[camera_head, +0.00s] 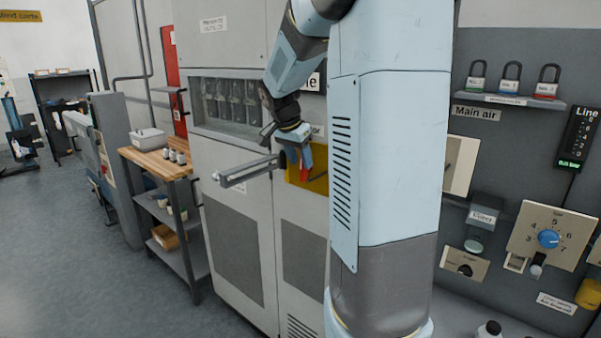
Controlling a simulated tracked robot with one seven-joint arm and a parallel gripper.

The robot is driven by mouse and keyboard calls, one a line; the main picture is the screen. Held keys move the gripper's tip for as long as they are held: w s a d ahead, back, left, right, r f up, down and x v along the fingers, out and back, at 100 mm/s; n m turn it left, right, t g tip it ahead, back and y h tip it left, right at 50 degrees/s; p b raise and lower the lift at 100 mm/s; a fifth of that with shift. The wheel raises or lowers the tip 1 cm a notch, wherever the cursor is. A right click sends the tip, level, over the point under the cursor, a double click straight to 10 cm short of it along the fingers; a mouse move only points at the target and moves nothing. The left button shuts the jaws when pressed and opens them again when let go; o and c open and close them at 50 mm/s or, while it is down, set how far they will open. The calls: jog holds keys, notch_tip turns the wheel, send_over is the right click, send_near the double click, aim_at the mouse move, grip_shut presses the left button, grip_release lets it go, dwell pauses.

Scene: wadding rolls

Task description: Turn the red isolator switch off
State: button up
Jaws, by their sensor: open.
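The red isolator switch (304,174) is a small red piece in front of a yellow plate (319,183) on the grey cabinet. It is mostly hidden by my gripper and my own column, so I cannot tell which way its handle is turned. My gripper (297,156) is at the end of my arm, pointing down at the switch from above. It is open. I cannot tell whether its fingers touch the red handle or stand apart from it.
A grey bar (246,173) sticks out from the cabinet (234,220), left of the yellow plate. A wooden-topped bench (155,162) stands at left, with clear floor (75,260) before it. At right, a wall panel carries several padlocks on a shelf (510,101) and a blue dial (548,239).

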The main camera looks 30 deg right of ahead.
aim_at(301, 163)
jog(key=shift+x, duration=2.6)
